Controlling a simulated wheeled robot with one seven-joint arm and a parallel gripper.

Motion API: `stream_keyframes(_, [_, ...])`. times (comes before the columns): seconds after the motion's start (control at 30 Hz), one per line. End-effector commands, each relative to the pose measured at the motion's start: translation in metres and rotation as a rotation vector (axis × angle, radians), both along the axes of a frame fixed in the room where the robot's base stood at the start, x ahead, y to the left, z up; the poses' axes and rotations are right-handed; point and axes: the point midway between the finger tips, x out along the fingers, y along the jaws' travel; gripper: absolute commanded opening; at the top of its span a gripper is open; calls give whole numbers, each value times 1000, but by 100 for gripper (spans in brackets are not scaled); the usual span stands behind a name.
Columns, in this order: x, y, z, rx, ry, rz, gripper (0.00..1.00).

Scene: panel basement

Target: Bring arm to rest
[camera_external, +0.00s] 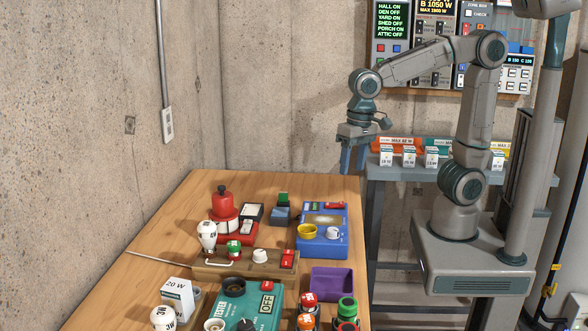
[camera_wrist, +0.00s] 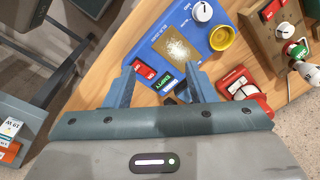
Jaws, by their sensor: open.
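My gripper (camera_external: 355,153) hangs at the end of my bent arm, pointing down near the right edge of the wooden table (camera_external: 150,249). In the wrist view the two fingers of my gripper (camera_wrist: 162,88) are spread apart, with nothing held between them. Beyond the fingertips lies a blue device (camera_wrist: 172,42) with red switches and a yellow cup; the blue device also shows in the external view (camera_external: 322,246), below and left of my gripper.
The table holds a teal tester (camera_external: 238,307), a purple tray (camera_external: 332,283), a red device (camera_external: 225,212), bulbs and a white box (camera_external: 178,297). A grey shelf (camera_external: 400,172) with small boxes stands behind my arm. A control panel (camera_external: 434,30) hangs on the concrete wall.

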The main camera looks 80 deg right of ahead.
Motion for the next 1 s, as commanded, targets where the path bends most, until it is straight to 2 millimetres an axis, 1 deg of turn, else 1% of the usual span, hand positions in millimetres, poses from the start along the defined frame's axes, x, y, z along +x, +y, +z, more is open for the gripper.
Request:
stream_keyframes(0.03, [-11,-14,-1,-5,-23,63,50])
stream_keyframes(0.2, [-44,-50,-12,-49,-91,318,50])
stream_keyframes(0.3, [-63,-67,-20,-85,-127,456,50])
stream_keyframes(0.4, [-78,-78,-27,-122,-151,571,50])
stream_keyframes(0.5, [-88,-85,-33,-149,-164,650,50])
stream_keyframes(0.6, [-94,-88,-37,-166,-171,695,50])
stream_keyframes(1.0, [-95,-89,-37,-171,-172,712,50])
